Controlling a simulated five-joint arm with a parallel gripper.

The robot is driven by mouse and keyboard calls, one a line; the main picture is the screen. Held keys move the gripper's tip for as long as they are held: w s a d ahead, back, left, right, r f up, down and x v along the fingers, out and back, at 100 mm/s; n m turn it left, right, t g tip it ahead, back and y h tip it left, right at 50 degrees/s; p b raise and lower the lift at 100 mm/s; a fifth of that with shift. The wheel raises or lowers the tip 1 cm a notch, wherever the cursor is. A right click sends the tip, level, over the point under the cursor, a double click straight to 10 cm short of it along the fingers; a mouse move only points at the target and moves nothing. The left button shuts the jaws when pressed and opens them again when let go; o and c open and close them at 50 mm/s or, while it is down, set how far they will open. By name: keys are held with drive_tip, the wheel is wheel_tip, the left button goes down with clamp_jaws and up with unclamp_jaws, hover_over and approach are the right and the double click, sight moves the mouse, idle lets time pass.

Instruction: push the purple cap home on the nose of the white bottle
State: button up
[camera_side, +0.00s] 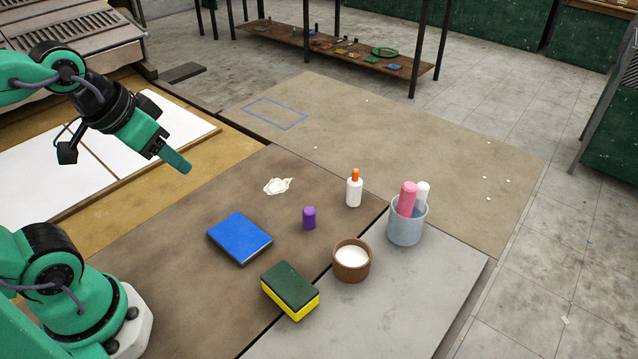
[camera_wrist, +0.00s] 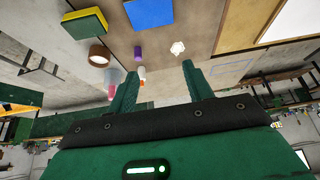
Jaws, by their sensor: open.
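The purple cap (camera_side: 309,218) stands apart on the brown table, left of the white bottle. The white bottle (camera_side: 354,191) stands upright with its orange nose bare. My gripper (camera_side: 177,163) is raised at the left, well away from both, and holds nothing. In the wrist view my gripper (camera_wrist: 158,80) shows two spread fingers with a gap between them. The purple cap (camera_wrist: 138,53) lies beyond the fingertips there, and the white bottle (camera_wrist: 142,72) shows small near the left fingertip.
A blue book-like block (camera_side: 240,239) and a green-and-yellow sponge (camera_side: 290,291) lie near the cap. A brown pot (camera_side: 351,262) with white contents and a grey cup (camera_side: 406,226) holding pink and white sticks stand nearby. A crumpled white scrap (camera_side: 277,186) lies behind the blue block.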

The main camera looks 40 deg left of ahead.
drive_tip(key=shift+w, duration=0.15)
drive_tip(key=n+g, duration=0.3)
drive_tip(key=g, duration=0.2)
hover_over(309, 210)
wheel_tip(309, 210, down, 15)
drive_tip(key=shift+a+r, duration=0.15)
drive_tip(key=shift+w+d+f+g, duration=0.1)
drive_tip(key=shift+d+f+g, duration=0.15)
drive_tip(key=shift+f, duration=0.25)
drive_tip(key=shift+a+f, duration=0.1)
drive_tip(key=shift+f, duration=3.8)
drive_tip(key=c, duration=1)
